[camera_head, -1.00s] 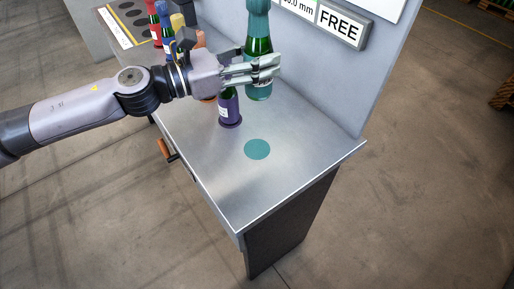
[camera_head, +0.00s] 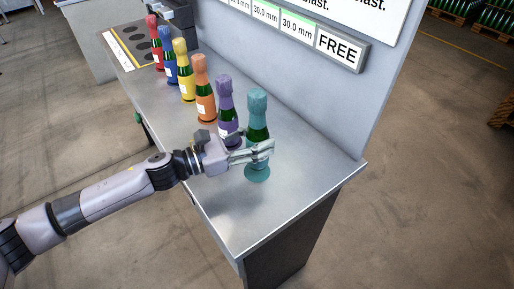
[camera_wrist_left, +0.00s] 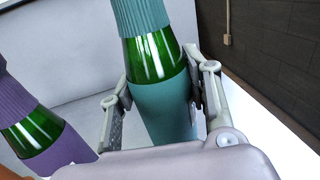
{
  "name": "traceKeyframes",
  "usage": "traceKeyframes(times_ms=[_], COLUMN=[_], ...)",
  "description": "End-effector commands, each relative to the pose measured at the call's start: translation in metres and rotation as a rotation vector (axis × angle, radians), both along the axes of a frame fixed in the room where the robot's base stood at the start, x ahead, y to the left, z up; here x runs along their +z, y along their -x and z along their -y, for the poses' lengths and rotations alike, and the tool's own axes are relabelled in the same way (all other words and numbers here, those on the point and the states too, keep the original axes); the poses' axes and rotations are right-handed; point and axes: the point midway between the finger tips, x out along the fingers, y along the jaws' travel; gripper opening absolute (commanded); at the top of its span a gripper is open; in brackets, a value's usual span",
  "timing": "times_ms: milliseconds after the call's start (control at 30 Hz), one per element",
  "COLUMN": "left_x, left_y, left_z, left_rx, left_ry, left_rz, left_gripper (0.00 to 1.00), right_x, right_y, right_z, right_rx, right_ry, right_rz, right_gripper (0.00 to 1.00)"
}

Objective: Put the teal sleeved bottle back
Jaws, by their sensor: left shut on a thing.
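The teal sleeved bottle (camera_head: 258,116) stands upright at the right end of a row of bottles on the metal bench (camera_head: 270,222). It has a teal foil top, a green glass neck and a teal lower sleeve. My left gripper (camera_head: 262,150) is shut around its lower sleeve. In the left wrist view the bottle (camera_wrist_left: 163,105) sits between the two fingers of the gripper (camera_wrist_left: 165,112). I cannot tell whether the base touches the bench. My right gripper is not in view.
The purple bottle (camera_head: 225,97) stands close by on the left, behind my gripper. Orange (camera_head: 203,90), yellow (camera_head: 184,68), blue (camera_head: 169,68) and red (camera_head: 154,42) bottles continue the row. A panel with a FREE sign (camera_head: 338,49) rises behind. The bench's near right end is clear.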

Motion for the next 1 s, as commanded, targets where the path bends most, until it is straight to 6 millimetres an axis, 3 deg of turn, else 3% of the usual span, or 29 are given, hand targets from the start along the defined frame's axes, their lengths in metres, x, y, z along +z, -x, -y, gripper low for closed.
traceKeyframes(times_ms=[200,633,667,933,1000], left_x=[-0.028,-0.036,-0.036,-0.035,-0.035], left_y=[0.000,0.000,0.000,0.000,0.000], left_z=[0.001,0.000,0.000,0.000,0.000], left_rx=[-0.001,-0.001,0.000,0.000,0.000], left_ry=[0.003,0.001,-0.001,-0.001,-0.001], left_rz=[-0.003,0.000,-0.003,-0.003,-0.003], left_gripper=[0.00,0.00,0.46,0.64,0.64], right_x=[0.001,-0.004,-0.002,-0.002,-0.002], right_y=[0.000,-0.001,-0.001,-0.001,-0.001], right_z=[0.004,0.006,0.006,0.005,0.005], right_rx=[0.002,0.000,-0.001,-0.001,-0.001], right_ry=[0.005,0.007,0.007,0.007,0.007], right_rz=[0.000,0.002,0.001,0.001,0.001], right_gripper=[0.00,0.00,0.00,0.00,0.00])
